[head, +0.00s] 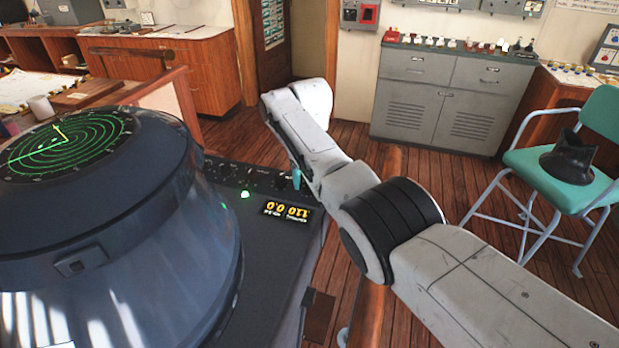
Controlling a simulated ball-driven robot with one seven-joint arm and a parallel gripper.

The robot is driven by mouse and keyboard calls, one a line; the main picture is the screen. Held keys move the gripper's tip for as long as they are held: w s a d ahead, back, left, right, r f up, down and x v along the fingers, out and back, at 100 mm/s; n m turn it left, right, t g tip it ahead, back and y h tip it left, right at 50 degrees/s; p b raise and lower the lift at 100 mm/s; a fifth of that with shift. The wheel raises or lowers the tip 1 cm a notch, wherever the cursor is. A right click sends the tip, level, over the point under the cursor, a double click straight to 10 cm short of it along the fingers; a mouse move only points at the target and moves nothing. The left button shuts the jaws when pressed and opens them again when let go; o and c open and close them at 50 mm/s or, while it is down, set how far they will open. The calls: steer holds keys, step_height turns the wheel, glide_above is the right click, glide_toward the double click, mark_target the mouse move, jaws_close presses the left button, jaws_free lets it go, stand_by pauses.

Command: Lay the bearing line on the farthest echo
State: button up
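The radar display (66,147) is a round dark screen with green rings, on top of a large blue-grey housing (110,250) at the left. A bright green line runs from near its middle to the lower left edge, and a short yellow line shows near the top. Separate echoes are too small to make out. A dark control panel (262,262) lies right of the housing, with small knobs, a lit green button (245,194) and a yellow readout (286,211) seen upside down. My arm reaches over the panel's right edge. My gripper is not visible; a small teal piece (297,178) shows beside the arm, unclear what.
A wooden rail (371,310) runs below my arm. A teal chair (575,172) with a dark object on its seat stands at the right. A grey cabinet (440,100) stands at the back. Wooden floor lies open between. A white mug (41,107) stands behind the radar.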

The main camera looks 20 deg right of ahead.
step_height(320, 180, up, 11)
steer(key=b, duration=0.1)
stand_by(0.6)
steer(key=shift+d+f, duration=0.1)
steer(key=shift+f, duration=0.1)
